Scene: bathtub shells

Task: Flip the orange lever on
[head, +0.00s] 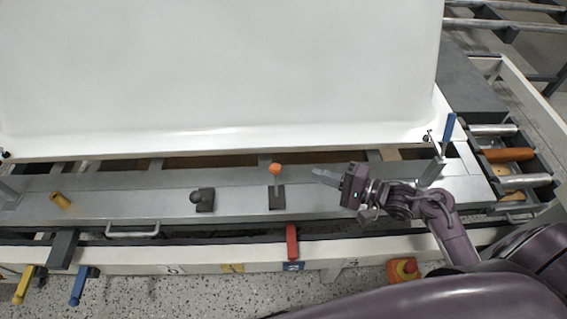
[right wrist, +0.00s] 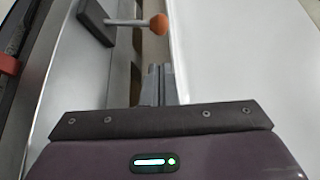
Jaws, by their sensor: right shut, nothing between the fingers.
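The orange lever (head: 275,170) is a metal stem with an orange ball knob on a dark base, on the grey metal rail below the white tub. My right gripper (head: 316,172) is shut and empty. It is to the right of the lever, its fingers pointing left toward the knob with a gap between. In the right wrist view the orange knob (right wrist: 158,24) is ahead of the shut fingertips (right wrist: 160,70), with the stem running left to its dark base. My left gripper is not in view.
A black-knobbed lever (head: 202,198) stands left of the orange one. A red handle (head: 292,242) is in front. Yellow (head: 24,284) and blue (head: 82,286) handles are at lower left. The white tub (head: 220,75) fills the back. A blue lever (head: 449,127) stands at right.

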